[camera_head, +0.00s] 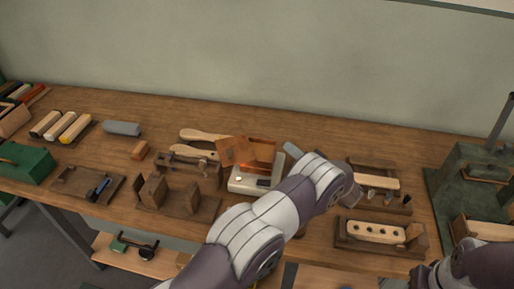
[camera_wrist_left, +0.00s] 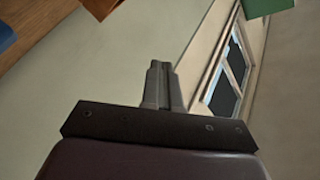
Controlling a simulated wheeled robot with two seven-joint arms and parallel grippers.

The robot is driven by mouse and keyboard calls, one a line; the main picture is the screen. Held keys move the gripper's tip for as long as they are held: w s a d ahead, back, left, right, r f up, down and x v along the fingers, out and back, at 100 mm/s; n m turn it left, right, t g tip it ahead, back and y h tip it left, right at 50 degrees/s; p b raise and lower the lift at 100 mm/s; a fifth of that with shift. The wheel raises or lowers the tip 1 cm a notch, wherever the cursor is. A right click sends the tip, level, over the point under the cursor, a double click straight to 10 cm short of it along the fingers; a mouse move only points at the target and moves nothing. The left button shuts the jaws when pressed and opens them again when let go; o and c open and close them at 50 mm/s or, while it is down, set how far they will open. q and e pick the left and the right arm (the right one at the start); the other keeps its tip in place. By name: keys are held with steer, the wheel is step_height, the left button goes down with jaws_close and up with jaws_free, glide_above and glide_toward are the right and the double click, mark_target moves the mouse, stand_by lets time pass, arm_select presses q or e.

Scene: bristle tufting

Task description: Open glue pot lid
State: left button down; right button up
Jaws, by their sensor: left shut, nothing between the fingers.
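A white-based unit (camera_head: 244,183) with a copper-coloured box (camera_head: 263,151) on it sits mid-bench in the head view and looks like the glue pot. A copper-brown panel (camera_head: 234,152), apparently its lid, stands tilted at the box's left side, and the box looks open.
A wooden block with holes (camera_head: 374,231) and a fixture with a pale handle (camera_head: 377,182) lie close to my left gripper. A dark green machine (camera_head: 477,165) stands at the right. Wooden fixtures (camera_head: 178,197) and pale handles (camera_head: 203,135) lie left of the unit. Bench space behind is clear.

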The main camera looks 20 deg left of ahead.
mark_target(244, 161)
arm_select(q)
steer(key=s+a+f+m+g, duration=0.1)
steer(key=s+f+m+g, duration=0.2)
steer(key=s+g, duration=0.1)
steer(key=shift+m, duration=0.9)
steer(key=p+x, duration=0.1)
steer(key=x, duration=0.3)
steer(key=s+p+x, duration=0.1)
steer(key=x, duration=0.3)
steer(key=s+p+x, duration=0.1)
steer(key=p+x, duration=0.1)
steer(key=x, duration=0.2)
steer(key=shift+a+r, duration=0.15)
steer(key=shift+a, duration=0.2)
steer(key=shift+s+a, duration=0.4)
steer(key=shift+f, duration=0.25)
